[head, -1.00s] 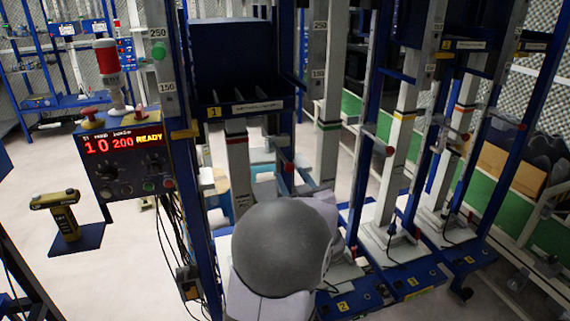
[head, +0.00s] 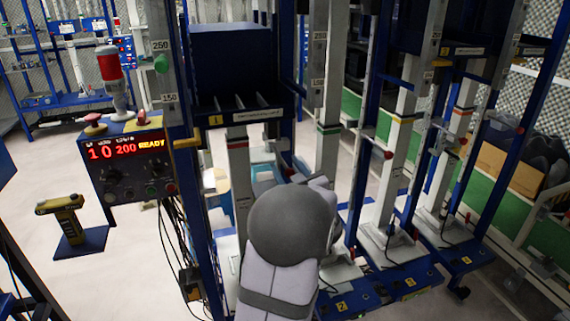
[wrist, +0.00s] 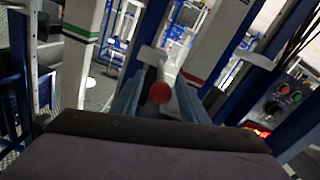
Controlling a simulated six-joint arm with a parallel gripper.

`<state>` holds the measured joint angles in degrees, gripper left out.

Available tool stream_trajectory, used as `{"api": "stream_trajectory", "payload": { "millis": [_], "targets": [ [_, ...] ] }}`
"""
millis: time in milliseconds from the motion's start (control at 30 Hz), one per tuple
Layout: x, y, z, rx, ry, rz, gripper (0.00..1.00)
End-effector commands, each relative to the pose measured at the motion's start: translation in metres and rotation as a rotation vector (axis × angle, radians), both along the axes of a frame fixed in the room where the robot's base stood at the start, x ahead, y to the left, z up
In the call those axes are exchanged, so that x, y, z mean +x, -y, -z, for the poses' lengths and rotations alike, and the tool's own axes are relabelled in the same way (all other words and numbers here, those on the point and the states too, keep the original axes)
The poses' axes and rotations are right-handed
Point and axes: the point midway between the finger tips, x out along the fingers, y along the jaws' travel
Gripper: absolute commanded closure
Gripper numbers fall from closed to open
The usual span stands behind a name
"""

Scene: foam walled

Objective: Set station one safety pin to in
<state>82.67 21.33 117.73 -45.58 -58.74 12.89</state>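Station one carries a yellow "1" label (head: 215,120) on its blue bin shelf and has a red-banded post (head: 238,160) and a green-banded post. In the wrist view, a round red knob (wrist: 160,93), apparently the safety pin's head, faces the camera between those posts. My gripper (wrist: 158,98) has its two blue-grey fingers apart, one on each side of the knob. I cannot tell whether they touch it. The pin's shaft is hidden behind the knob. In the head view, my grey wrist hides the fingers.
A control box (head: 130,165) with a lit "10 200 READY" display stands at left, with a red-and-white beacon (head: 112,80) behind it. A yellow scanner (head: 66,215) stands on a blue plate. More posts and stations rise close on the right.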

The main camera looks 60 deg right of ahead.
Motion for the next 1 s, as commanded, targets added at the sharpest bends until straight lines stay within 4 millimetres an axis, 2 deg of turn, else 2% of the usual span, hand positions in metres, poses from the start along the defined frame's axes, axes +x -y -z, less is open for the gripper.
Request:
{"api": "stream_trajectory", "payload": {
  "millis": [133,467,633,833,1000],
  "targets": [
    [0.008,0.007,0.000,0.000,0.000,-0.002,0.60],
    [0.009,0.009,0.000,0.000,0.000,0.000,0.60],
    [0.009,0.009,0.000,0.000,0.000,-0.001,1.00],
    [0.012,0.011,0.001,0.000,0.000,-0.001,1.00],
    [0.028,0.027,0.001,-0.001,-0.002,-0.002,1.00]
  ]
}}
